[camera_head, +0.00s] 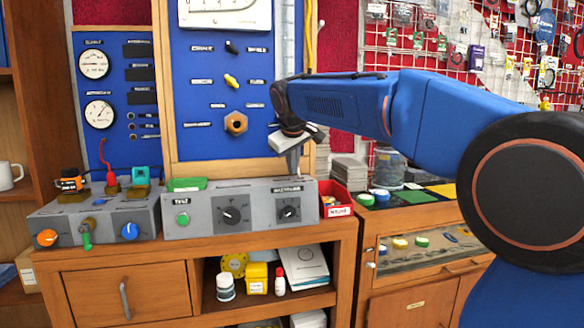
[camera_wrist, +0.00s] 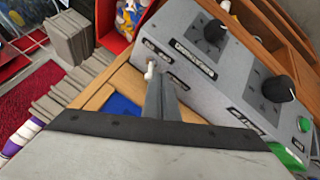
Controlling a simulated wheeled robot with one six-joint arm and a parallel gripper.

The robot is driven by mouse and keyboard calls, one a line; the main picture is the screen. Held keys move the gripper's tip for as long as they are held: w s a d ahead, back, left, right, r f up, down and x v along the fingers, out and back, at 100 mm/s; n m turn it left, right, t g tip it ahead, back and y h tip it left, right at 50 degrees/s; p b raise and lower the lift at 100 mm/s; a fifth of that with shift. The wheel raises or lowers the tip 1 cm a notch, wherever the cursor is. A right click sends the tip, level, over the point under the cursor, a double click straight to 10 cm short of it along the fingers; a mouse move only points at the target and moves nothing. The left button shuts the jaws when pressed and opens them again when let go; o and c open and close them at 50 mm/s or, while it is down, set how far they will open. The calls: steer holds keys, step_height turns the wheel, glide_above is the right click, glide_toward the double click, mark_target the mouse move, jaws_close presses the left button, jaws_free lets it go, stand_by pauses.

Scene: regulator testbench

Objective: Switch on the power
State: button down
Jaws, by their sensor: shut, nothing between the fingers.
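My gripper (camera_head: 292,170) is shut and empty. It points down over the right end of the grey control box (camera_head: 260,221). In the wrist view, the shut fingers (camera_wrist: 155,88) end right by a small white toggle switch (camera_wrist: 150,70), which stands on the grey box (camera_wrist: 178,38) among small dark labels. The fingertips hide part of its surroundings, and I cannot tell whether they touch it. The toggle is not visible in the head view. The box also bears a green button (camera_head: 183,219), a middle knob (camera_head: 231,214) and a right knob (camera_head: 289,211).
A red bin (camera_head: 339,207) stands close to the box's right end. A second grey box (camera_head: 60,229) with orange and blue knobs stands to the left. The blue panel (camera_head: 205,136) with gauges and switches rises behind. Several coloured lids lie on the right-hand cabinet.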

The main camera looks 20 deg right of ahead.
mark_target(304, 182)
steer(key=shift+d+r+y, duration=0.1)
steer(key=shift+d+y, duration=0.15)
steer(key=shift+y, duration=0.15)
steer(key=shift+d+r+m+y, duration=0.25)
steer(key=shift+d+m+y, duration=0.25)
steer(key=shift+d+y, duration=0.25)
steer(key=d+y, duration=0.1)
steer(key=y, duration=0.1)
steer(key=d+m+y, duration=0.1)
steer(key=shift+r+y, duration=0.1)
steer(key=shift+y, duration=0.25)
steer(key=shift+a, duration=0.2)
steer(key=shift+r, duration=0.2)
steer(key=shift+r, duration=0.6)
